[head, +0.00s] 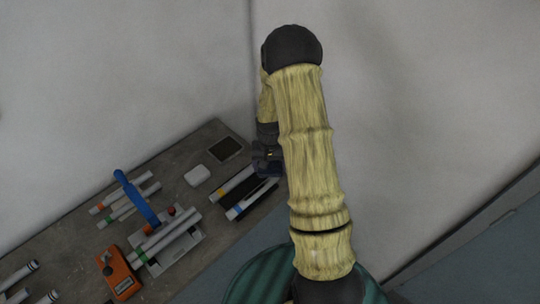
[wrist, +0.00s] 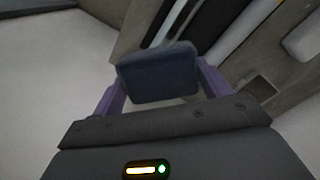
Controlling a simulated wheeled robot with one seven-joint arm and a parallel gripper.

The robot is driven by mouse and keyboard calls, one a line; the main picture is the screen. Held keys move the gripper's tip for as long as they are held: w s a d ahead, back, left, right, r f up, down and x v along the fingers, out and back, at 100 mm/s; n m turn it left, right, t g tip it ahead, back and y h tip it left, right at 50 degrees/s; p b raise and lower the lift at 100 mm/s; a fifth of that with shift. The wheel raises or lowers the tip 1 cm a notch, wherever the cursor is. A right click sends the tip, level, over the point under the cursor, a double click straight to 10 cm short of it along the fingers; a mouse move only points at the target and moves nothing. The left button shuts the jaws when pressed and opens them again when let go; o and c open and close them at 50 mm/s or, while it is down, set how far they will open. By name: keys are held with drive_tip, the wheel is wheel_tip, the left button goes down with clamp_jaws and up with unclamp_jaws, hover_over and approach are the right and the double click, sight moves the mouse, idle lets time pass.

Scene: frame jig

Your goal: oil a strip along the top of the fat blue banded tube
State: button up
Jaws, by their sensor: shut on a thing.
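My gripper (head: 268,158) is at the right end of the bench, partly hidden behind my arm in the head view. In the wrist view its purple fingers (wrist: 158,92) are shut on a dark blue block (wrist: 158,72). A white tube with a blue band (head: 238,209) lies at the front of a dark rack, below and left of my gripper in the head view. A white tube with a yellow-orange band (head: 234,182) lies behind it. The wrist view shows a pale tube (wrist: 237,30) beyond the block. Block and tubes look apart, though contact is hard to judge.
A dark square pad in a shallow tray (head: 225,149) and a white block (head: 197,175) lie left of my gripper. A jig with a blue lever (head: 138,198), an orange device (head: 119,273) and several banded tubes fill the bench's left. Walls stand close behind.

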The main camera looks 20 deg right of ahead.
sight(270, 165)
drive_tip(key=shift+s+r+p, duration=0.1)
drive_tip(key=shift+r+p, duration=0.8)
drive_tip(key=shift+r, duration=0.85)
drive_tip(key=shift+f, duration=0.1)
